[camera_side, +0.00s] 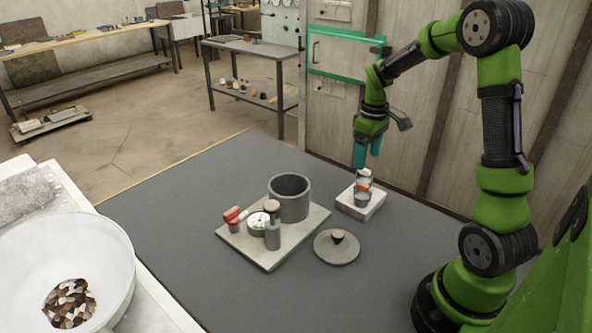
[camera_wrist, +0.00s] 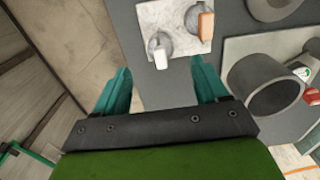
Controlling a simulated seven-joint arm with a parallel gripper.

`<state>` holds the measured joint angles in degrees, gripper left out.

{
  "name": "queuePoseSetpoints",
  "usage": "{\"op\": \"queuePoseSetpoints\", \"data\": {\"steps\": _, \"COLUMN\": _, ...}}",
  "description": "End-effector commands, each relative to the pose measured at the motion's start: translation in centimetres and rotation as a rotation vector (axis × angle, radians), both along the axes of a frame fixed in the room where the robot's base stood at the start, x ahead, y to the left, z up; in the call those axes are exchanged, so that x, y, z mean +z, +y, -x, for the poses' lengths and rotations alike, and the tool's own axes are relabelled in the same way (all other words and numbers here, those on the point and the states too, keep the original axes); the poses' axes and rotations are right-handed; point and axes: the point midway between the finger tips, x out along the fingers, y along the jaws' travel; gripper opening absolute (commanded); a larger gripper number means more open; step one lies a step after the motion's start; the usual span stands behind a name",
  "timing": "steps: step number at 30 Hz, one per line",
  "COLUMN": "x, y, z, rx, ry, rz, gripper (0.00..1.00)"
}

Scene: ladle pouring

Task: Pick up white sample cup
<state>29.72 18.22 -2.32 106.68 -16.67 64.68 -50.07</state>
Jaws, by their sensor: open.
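The white sample cup, a small grey cup with a white handle, stands on a pale square block (camera_side: 372,212) in the side view, partly behind the orange-handled cup. In the wrist view the white sample cup (camera_wrist: 160,47) sits near the block's lower edge, just ahead of the space between my fingers. My gripper (camera_side: 367,158) has teal fingers and points down, just above the white cup (camera_side: 364,174). In the wrist view my gripper (camera_wrist: 160,72) has its fingers apart with nothing between them.
An orange-handled cup (camera_side: 362,198) stands on the same block, close to the white one. A round lid (camera_side: 337,250) lies in front. A grey plate (camera_side: 270,262) to the left bears a pot (camera_side: 290,205), a gauge and small items. The table's back left is clear.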

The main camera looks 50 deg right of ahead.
Motion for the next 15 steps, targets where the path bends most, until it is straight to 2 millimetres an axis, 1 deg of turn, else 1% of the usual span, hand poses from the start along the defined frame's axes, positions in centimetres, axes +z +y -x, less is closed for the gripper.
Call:
{"op": "queuePoseSetpoints", "data": {"steps": 1, "x": -0.9, "y": 0.0, "z": 0.1, "rx": 0.0, "ry": 0.003, "rz": -0.002, "gripper": 0.73}}
{"op": "queuePoseSetpoints", "data": {"steps": 3, "x": -1.6, "y": 0.0, "z": 0.0, "rx": 0.001, "ry": 0.002, "rz": -0.001, "gripper": 0.73}}
{"op": "queuePoseSetpoints", "data": {"steps": 9, "x": -2.9, "y": 0.0, "z": 0.0, "rx": -0.001, "ry": 0.001, "rz": 0.0, "gripper": 0.73}}
{"op": "queuePoseSetpoints", "data": {"steps": 15, "x": -6.0, "y": 0.1, "z": 0.0, "rx": -0.002, "ry": 0.002, "rz": -0.001, "gripper": 0.73}}
